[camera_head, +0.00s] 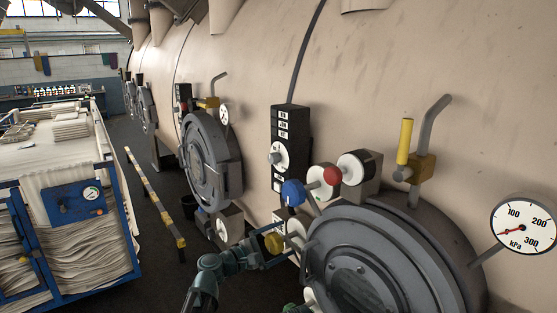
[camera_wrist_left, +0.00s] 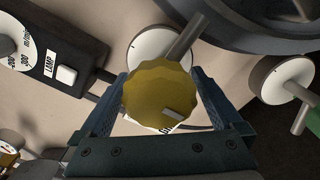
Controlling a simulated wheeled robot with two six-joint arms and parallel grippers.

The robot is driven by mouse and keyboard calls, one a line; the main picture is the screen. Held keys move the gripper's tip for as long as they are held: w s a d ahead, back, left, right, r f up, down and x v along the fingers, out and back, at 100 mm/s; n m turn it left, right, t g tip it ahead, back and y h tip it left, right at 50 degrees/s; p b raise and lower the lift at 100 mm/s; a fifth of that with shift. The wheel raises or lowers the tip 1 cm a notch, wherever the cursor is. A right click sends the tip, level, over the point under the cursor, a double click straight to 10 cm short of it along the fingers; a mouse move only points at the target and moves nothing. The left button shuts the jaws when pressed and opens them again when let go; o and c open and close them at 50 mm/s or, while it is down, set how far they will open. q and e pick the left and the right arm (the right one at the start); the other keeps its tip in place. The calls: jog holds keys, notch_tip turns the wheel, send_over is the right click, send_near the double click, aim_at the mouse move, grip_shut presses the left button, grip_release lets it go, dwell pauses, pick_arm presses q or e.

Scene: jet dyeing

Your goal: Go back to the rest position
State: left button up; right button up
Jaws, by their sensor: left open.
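My left gripper (camera_head: 272,250) reaches in from the bottom of the head view to the machine's control valves. Its jaws are open, with one finger on each side of a yellow knob (camera_head: 274,241). In the left wrist view the yellow faceted knob (camera_wrist_left: 158,92) sits between the two fingers of the left gripper (camera_wrist_left: 158,78). Whether a finger touches the knob I cannot tell. My right gripper does not show.
Near the yellow knob are a blue knob (camera_head: 293,192), a red knob (camera_head: 332,175) and a round hatch (camera_head: 365,270). A pressure gauge (camera_head: 523,227) is at the right. A blue cart (camera_head: 75,205) with stacked white cloth and a yellow-black barrier (camera_head: 153,198) stand at the left.

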pick_arm(q)
jog(key=m, duration=0.4)
jog(key=shift+r, duration=0.1)
jog(key=shift+m, duration=1.6)
